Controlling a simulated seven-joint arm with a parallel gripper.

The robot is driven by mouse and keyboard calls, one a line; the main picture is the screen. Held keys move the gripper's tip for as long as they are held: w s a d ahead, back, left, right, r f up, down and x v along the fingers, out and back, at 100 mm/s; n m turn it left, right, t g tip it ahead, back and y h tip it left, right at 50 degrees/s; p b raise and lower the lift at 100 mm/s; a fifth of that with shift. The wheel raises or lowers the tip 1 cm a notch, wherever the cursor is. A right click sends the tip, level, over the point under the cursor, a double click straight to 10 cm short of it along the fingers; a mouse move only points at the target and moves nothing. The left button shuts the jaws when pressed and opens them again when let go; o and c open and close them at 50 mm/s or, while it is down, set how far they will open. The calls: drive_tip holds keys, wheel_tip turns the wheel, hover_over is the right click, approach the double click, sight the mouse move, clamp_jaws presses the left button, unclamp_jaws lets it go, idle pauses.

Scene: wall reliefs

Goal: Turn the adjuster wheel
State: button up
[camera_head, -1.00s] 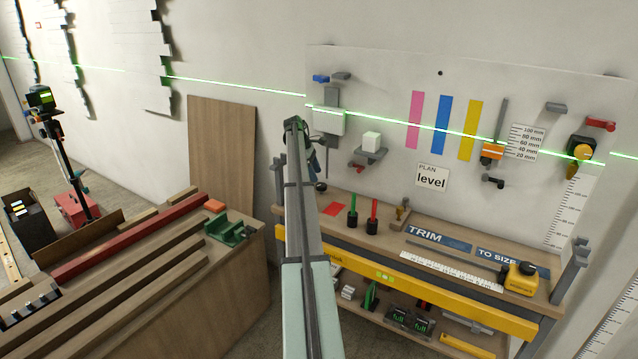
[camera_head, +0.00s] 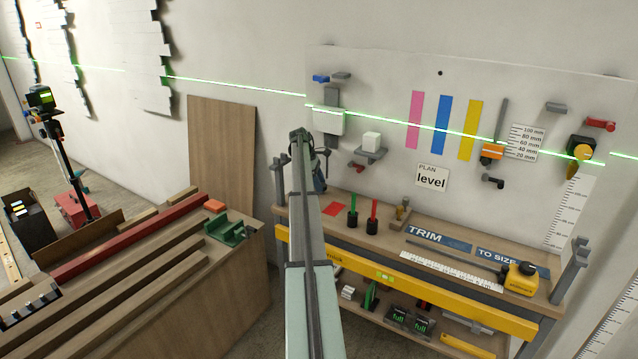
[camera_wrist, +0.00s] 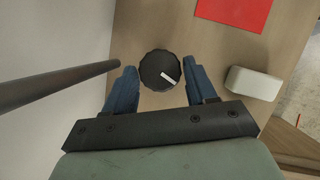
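The adjuster wheel (camera_wrist: 160,69) is a dark, ridged round knob with a white mark on its face, seen from above in the wrist view. My gripper (camera_wrist: 161,72) is open, with one blue finger on each side of the wheel. A small gap shows between each fingertip and the wheel; I cannot tell how far down the fingers reach. In the head view my gripper (camera_head: 319,178) is at the left end of the wooden workbench (camera_head: 384,213), mostly behind my arm. The wheel is hidden there.
A red sheet (camera_wrist: 235,11) and a pale block (camera_wrist: 253,84) lie near the wheel in the wrist view. A dark rod (camera_wrist: 58,85) runs close to the left finger. Red and green upright tools (camera_head: 373,215) stand further right on the bench.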

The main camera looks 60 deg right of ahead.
drive_tip(key=c, duration=0.6)
drive_tip(key=m, duration=0.1)
drive_tip(key=m+y, duration=0.1)
drive_tip(key=shift+w+d+m, duration=0.1)
drive_tip(key=shift+d+m, duration=0.1)
drive_tip(key=shift+m, duration=0.1)
drive_tip(key=shift+c, duration=0.2)
drive_tip(key=shift+m+y, duration=0.4)
drive_tip(key=shift+m, duration=0.7)
drive_tip(key=shift+g, duration=0.3)
drive_tip(key=o, duration=1)
drive_tip(key=shift+v, duration=3.75)
